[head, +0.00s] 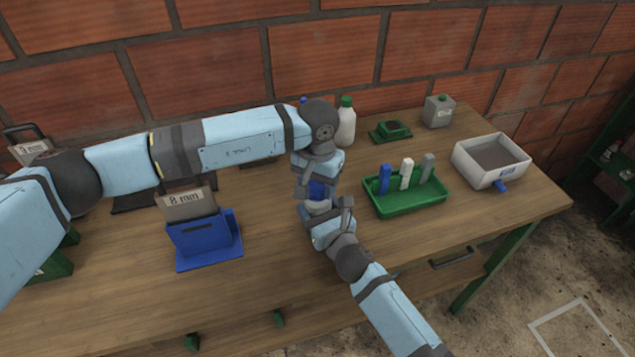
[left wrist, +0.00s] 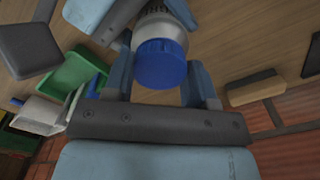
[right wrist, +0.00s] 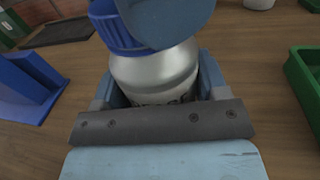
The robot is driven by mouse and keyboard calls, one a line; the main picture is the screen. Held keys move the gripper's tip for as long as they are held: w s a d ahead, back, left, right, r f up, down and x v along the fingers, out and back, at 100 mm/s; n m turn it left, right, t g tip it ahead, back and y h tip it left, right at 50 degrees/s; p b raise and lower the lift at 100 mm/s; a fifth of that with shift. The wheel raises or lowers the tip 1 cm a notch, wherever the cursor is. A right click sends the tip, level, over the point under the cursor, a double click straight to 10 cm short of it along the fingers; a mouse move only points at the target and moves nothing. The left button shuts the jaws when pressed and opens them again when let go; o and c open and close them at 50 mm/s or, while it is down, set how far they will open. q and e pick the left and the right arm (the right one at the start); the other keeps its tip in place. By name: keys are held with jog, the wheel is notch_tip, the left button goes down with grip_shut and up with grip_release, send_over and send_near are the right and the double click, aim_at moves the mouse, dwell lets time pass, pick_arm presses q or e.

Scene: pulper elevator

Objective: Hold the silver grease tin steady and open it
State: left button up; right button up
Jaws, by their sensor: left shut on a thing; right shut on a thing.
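The silver grease tin (head: 317,207) stands roughly upright, with a blue lid (head: 322,188) on top. Its silver body (right wrist: 160,72) fills the middle of the right wrist view, and the lid (right wrist: 112,28) sits on it. My right gripper (head: 328,214) is shut on the tin's body from the front. My left gripper (head: 318,180) comes from above and behind and is shut on the blue lid, which shows between its fingers in the left wrist view (left wrist: 160,64). My left finger hides part of the lid in the right wrist view. I cannot see a gap between lid and body.
A green tray (head: 415,207) with several upright coloured pieces is right of the tin. A blue holder (head: 205,240) with an 8 mm plate is left. A white bottle (head: 346,122), a grey can (head: 438,111) and a white bin (head: 490,150) stand farther back. The front bench (head: 140,310) is clear.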

pick_arm(q)
jog(key=n, duration=1.5)
jog(key=shift+n, duration=0.4)
jog(key=n, duration=1.4)
jog(key=shift+r+n, duration=0.1)
jog(key=shift+n, duration=0.3)
jog(key=o, duration=1)
